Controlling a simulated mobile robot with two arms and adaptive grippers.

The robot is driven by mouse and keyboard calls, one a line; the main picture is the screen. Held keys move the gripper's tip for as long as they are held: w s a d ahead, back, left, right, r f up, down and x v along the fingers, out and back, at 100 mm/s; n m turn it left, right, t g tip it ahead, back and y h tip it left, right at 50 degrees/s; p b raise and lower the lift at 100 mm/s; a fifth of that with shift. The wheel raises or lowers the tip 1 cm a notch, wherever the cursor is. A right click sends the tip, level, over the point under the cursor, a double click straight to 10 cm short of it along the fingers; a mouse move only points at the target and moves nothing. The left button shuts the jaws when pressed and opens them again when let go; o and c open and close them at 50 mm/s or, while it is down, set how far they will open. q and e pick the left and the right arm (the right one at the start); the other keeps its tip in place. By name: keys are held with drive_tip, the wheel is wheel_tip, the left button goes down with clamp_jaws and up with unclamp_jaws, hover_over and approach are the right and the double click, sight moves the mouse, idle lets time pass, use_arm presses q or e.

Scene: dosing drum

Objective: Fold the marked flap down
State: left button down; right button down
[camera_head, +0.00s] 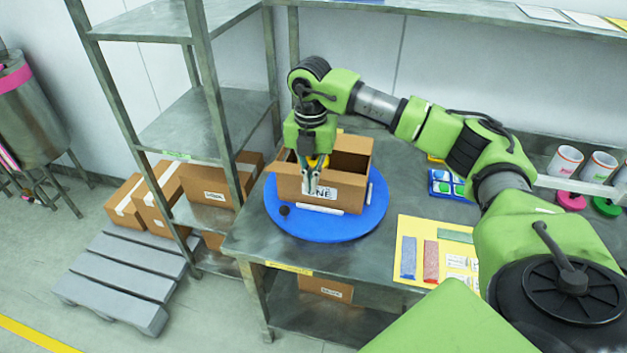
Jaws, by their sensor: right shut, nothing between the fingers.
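An open cardboard box (344,190) stands on a round blue turntable (370,218) on the metal table. Its near face carries a white label with dark print, partly covered by my gripper. A flap shows at the box's left side, and the box's far inside is dark. My right gripper (312,187) points down at the near side of the box, in front of the label. Its fingers are shut and empty. I cannot tell whether they touch the cardboard. I cannot make out a mark on any flap. My left gripper is not in view.
A yellow sheet with coloured strips (436,222) lies on the table to the right. A blue tray (445,186) sits behind it. White cups (564,161) stand at the far right.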

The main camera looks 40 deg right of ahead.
drive_tip(key=shift+w+d+r+p, duration=0.35)
drive_tip(key=shift+w+d+r, duration=0.35)
drive_tip(key=shift+d, duration=0.15)
drive_tip(key=shift+w+d+r+p, duration=0.35)
drive_tip(key=shift+w+d+r, duration=0.25)
drive_tip(key=shift+w+d, duration=0.15)
drive_tip(key=shift+d, duration=0.1)
drive_tip(key=shift+w+d, duration=0.1)
